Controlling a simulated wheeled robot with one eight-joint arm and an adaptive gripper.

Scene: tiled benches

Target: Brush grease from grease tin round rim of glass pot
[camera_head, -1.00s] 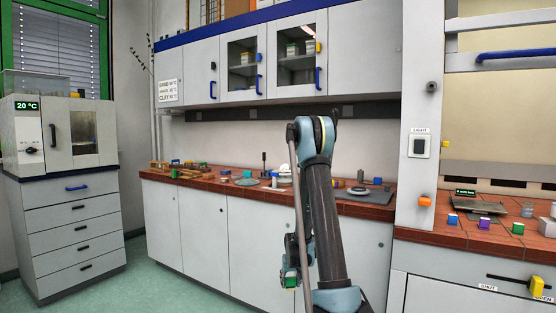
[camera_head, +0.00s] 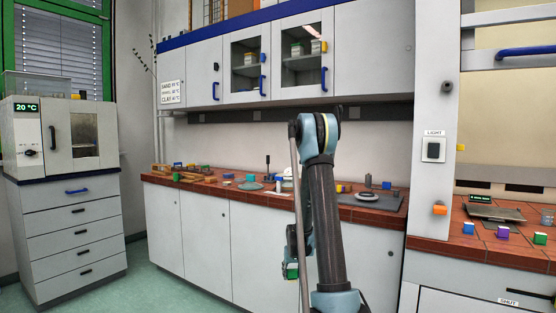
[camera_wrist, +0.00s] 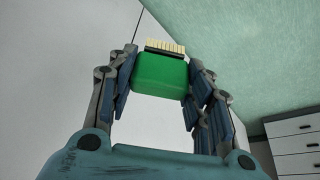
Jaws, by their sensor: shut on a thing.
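My gripper (camera_wrist: 160,80) is shut on a green block-shaped brush (camera_wrist: 161,70) with pale bristles pointing away from the palm. In the head view, my gripper (camera_head: 292,258) hangs low in front of the bench cabinets, below the worktop, with the green brush (camera_head: 291,271) at its end. The grease tin and the glass pot are too small to make out for certain among the small items on the tiled bench (camera_head: 352,212). My arm hides part of the bench middle.
A grey mat (camera_head: 385,204) with a round pale dish (camera_head: 368,196) lies right of my arm on the bench. Coloured blocks stand on the right-hand bench, including a purple one (camera_head: 502,232). An oven cabinet (camera_head: 60,150) stands left. Green floor (camera_head: 165,285) is clear at left.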

